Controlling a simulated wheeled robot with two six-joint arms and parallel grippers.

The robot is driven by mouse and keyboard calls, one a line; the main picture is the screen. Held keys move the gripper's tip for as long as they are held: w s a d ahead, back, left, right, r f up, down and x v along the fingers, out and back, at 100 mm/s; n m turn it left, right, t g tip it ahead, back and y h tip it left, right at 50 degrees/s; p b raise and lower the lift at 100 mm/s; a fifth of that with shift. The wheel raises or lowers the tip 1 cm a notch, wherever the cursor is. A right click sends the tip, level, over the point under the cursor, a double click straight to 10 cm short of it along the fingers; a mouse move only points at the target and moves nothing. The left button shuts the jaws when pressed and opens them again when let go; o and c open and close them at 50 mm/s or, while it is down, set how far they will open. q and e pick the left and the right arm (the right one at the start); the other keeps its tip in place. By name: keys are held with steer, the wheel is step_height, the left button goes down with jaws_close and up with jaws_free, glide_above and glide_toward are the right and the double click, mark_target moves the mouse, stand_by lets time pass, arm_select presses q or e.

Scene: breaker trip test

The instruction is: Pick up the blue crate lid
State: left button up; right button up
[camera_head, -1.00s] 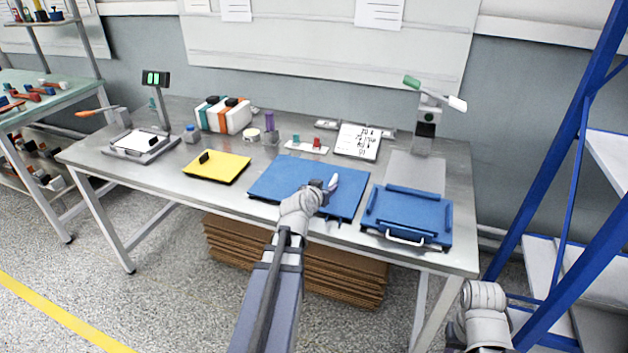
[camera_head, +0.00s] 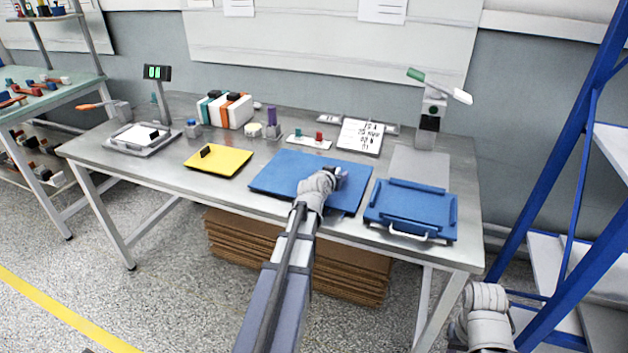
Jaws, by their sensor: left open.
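A blue lid-like panel (camera_head: 410,207) with raised strips along its edges and a white handle at its front lies on the right part of the steel table, near the front edge. My left gripper (camera_head: 340,174) is open, over a flat blue mat (camera_head: 283,175) left of the panel. It is apart from the panel and its handle. The wrist hides part of the fingers and of the mat. Whether the fingers touch the mat cannot be told. Part of my right arm (camera_head: 485,318) shows at the lower right; its gripper is out of view.
A yellow tray (camera_head: 225,162) and a scale (camera_head: 138,140) lie to the left. A blue rack (camera_head: 570,170) rises at the right.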

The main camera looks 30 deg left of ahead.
arm_select(q)
steer(key=shift+r, duration=0.1)
jaws_close()
stand_by(1.3)
